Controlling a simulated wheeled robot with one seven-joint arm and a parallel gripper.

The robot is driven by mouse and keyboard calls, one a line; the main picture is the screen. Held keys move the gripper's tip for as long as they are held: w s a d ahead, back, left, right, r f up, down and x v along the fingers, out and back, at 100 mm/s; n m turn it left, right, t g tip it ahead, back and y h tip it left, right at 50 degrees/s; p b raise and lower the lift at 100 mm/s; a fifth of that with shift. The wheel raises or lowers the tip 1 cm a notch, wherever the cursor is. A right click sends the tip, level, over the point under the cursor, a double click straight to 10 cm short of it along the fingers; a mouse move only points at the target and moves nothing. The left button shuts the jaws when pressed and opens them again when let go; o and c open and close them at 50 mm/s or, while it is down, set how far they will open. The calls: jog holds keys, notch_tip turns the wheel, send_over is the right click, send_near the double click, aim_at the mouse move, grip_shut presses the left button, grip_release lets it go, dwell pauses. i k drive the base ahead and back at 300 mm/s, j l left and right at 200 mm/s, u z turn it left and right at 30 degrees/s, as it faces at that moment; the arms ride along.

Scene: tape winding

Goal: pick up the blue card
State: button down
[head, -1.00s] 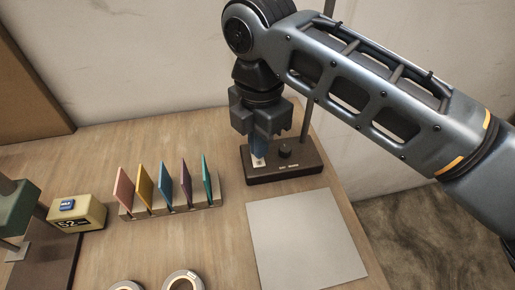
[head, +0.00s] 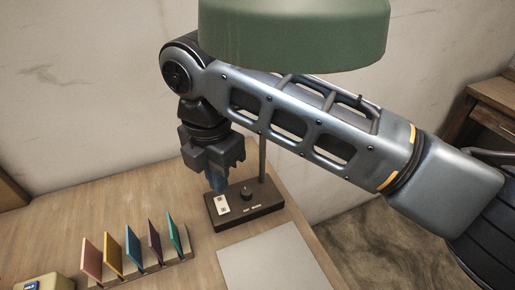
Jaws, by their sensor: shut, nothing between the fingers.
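The blue card (head: 134,246) stands upright, slightly tilted, in the middle of a row of coloured cards in a slotted holder (head: 180,261). It is at the lower left of the head view. My gripper (head: 218,186) points down with its blue fingers shut and empty. It is to the right of the blue card and farther back, apart from it. The fingertips are just above and behind the white switch plate (head: 222,205) on the dark lamp base (head: 262,205).
Pink (head: 91,260), yellow (head: 112,258), purple (head: 154,243) and teal (head: 175,235) cards flank the blue one. A green lampshade (head: 293,35) hangs at the top, in front of my arm. A grey mat (head: 275,262) lies right of the holder. A yellow clock (head: 45,283) is partly cut off.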

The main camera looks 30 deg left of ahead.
aim_at(133, 244)
jog(key=k+l, duration=0.15)
jog(key=k, duration=0.85)
